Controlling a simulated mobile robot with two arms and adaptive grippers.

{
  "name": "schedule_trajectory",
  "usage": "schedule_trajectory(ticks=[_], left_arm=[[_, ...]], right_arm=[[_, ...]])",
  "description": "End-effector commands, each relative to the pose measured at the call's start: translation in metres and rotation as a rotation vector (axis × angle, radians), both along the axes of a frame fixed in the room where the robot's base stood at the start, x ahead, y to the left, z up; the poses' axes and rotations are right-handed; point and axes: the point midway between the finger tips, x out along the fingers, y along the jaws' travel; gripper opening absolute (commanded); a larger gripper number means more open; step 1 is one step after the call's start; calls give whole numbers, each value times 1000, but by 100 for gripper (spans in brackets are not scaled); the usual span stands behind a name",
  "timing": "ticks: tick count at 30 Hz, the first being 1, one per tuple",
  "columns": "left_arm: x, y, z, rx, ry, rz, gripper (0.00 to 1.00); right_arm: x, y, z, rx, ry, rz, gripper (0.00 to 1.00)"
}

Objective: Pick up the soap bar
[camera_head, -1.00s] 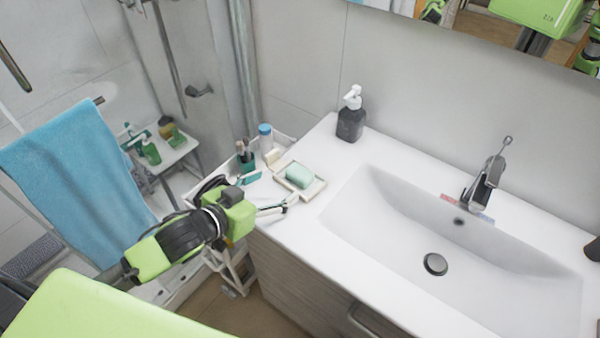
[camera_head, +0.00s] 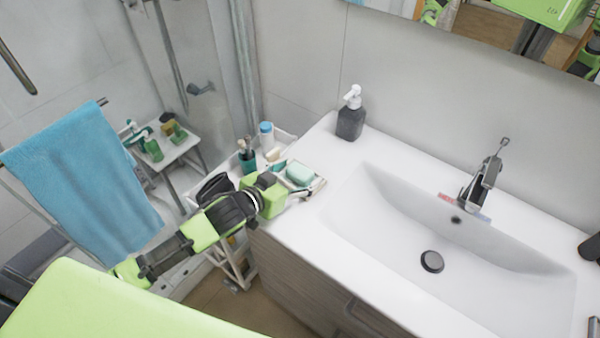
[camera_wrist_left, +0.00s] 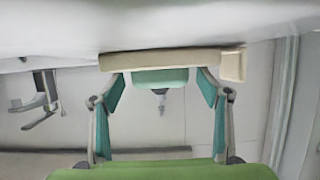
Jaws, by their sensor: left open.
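The mint-green soap bar (camera_head: 299,172) lies on a beige soap dish (camera_head: 317,187) at the left end of the white counter. My left gripper (camera_head: 300,192) is at the near side of the dish, its arm hiding part of it. In the left wrist view, upside down, the soap bar (camera_wrist_left: 160,77) and the dish's edge (camera_wrist_left: 160,59) are ahead, between the fingers' directions. My left gripper (camera_wrist_left: 160,92) is open, with teal pads on both sides and nothing held. Whether the fingertips touch the dish, I cannot tell. My right gripper is not in view.
A dark soap dispenser (camera_head: 350,122) stands behind the dish. A white cart (camera_head: 284,137) with a teal cup (camera_head: 247,160) and a blue-capped bottle (camera_head: 266,137) is beside the counter. The sink basin (camera_head: 390,225) and faucet (camera_head: 483,185) are to the right.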

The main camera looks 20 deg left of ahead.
Motion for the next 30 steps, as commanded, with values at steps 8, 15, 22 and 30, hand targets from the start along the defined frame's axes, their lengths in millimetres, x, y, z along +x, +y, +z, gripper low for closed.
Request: schedule_trajectory(ticks=[8, 15, 22, 30], left_arm=[[0, 0, 0, 0, 0, 0, 26], [0, 0, 0, 0, -1, 0, 26], [0, 0, 8, 0, -4, 1, 26], [-17, -3, 50, -1, -4, -4, 26]], right_arm=[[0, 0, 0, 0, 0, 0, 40], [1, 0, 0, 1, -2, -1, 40], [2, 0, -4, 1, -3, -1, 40], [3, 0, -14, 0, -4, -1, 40]])
